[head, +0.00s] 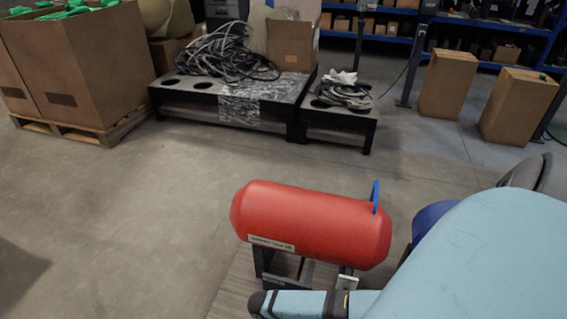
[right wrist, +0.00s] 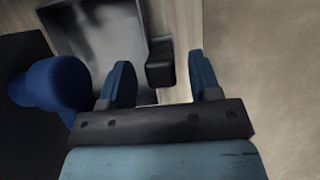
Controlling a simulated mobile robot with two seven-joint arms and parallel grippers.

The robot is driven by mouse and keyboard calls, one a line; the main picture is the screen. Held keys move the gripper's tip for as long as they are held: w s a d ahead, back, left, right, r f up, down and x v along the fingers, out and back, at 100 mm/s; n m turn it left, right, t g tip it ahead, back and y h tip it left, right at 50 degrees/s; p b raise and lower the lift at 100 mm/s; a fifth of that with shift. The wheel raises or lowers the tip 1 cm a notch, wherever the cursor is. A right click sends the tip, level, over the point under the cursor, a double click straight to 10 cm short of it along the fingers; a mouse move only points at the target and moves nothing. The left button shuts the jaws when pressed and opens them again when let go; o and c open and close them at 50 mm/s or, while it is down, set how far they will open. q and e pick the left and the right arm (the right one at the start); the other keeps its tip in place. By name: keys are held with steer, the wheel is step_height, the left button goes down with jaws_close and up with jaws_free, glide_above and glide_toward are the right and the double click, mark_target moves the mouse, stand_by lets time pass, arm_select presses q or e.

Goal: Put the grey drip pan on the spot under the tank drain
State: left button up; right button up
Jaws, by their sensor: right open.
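The red tank (head: 312,222) lies on its side on a dark stand, with a blue lever (head: 375,196) upright at its right end. Its drain and the spot beneath are not visible in the head view. My left gripper is not in view.
A light, wood-like surface (head: 238,291) lies under the tank stand. Low black benches (head: 222,98) with cables, a large carton on a pallet (head: 75,70) and brown boxes (head: 447,84) stand farther back. The floor between is clear. My right arm covers the lower right.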

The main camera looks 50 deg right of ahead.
arm_select(q)
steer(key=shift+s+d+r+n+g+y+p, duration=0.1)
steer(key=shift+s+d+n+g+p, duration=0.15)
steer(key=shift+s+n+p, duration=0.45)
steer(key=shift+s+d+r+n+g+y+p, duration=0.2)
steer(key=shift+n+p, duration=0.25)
steer(key=shift+p, duration=0.5)
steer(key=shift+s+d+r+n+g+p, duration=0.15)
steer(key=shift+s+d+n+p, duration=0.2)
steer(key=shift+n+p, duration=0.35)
arm_select(e)
steer(key=v, duration=1.1)
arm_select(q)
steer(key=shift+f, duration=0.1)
